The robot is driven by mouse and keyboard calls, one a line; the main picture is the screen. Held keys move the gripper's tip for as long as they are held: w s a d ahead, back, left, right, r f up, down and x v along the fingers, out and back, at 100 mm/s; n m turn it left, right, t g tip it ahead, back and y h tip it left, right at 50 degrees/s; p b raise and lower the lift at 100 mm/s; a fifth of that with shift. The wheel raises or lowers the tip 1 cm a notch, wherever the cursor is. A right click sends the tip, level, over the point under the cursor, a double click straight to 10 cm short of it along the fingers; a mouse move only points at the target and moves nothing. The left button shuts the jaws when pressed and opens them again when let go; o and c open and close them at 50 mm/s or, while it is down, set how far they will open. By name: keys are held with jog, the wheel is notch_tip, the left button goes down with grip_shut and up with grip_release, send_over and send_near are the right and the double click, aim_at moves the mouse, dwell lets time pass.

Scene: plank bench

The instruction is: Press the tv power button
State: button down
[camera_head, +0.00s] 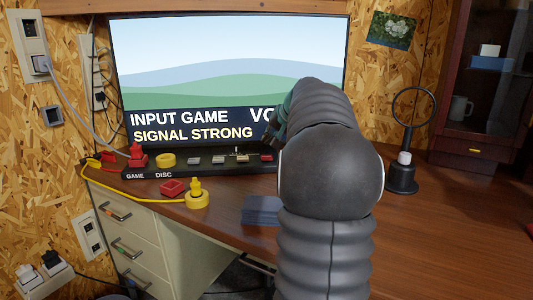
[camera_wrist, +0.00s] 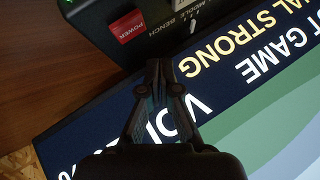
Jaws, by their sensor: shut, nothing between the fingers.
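The tv (camera_head: 230,60) is on, showing hills and the words INPUT GAME and SIGNAL STRONG; my arm hides its lower right part. A dark control strip (camera_head: 200,168) lies below the screen. The red power button (camera_head: 266,157) is on this strip, just left of my arm. In the wrist view the red button (camera_wrist: 128,26), lettered POWER, is at the top left, beside a grey control. My gripper (camera_wrist: 160,66) is shut and empty, its tips in front of the screen's lower edge, apart from the button. In the head view my gripper (camera_head: 272,130) is mostly hidden by my arm.
A red plug (camera_head: 137,157) and a yellow ring (camera_head: 165,160) sit at the strip's left end. A yellow plug (camera_head: 196,195) and a red piece (camera_head: 172,187) lie in front. A blue block (camera_head: 261,210) is near the front edge. A ring stand (camera_head: 402,175) stands right.

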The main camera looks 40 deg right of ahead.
jog(key=shift+r+p, duration=0.7)
jog(key=shift+r, duration=0.5)
jog(key=s+a+f+n, duration=0.1)
jog(key=s+a, duration=0.2)
jog(key=a, duration=0.5)
jog(key=s+a+f+n+g, duration=0.1)
jog(key=s+a, duration=0.3)
jog(key=a, duration=0.5)
jog(key=s+a+f+n+g+y, duration=0.1)
jog(key=s+a+n, duration=0.1)
jog(key=a, duration=0.6)
jog(key=shift+s+a, duration=0.15)
jog(key=shift+s, duration=0.75)
jog(key=s+a+f+n, duration=0.1)
jog(key=s+a+f, duration=0.3)
jog(key=s, duration=0.2)
jog(key=s+a+f+n+g, duration=0.1)
jog(key=s+a+f+n, duration=0.1)
jog(key=s, duration=0.4)
jog(key=s+a+f+n, duration=0.2)
jog(key=s+a+f, duration=0.3)
jog(key=s+f, duration=0.1)
jog(key=shift+s+a+g+h, duration=0.3)
jog(key=shift+s, duration=0.1)
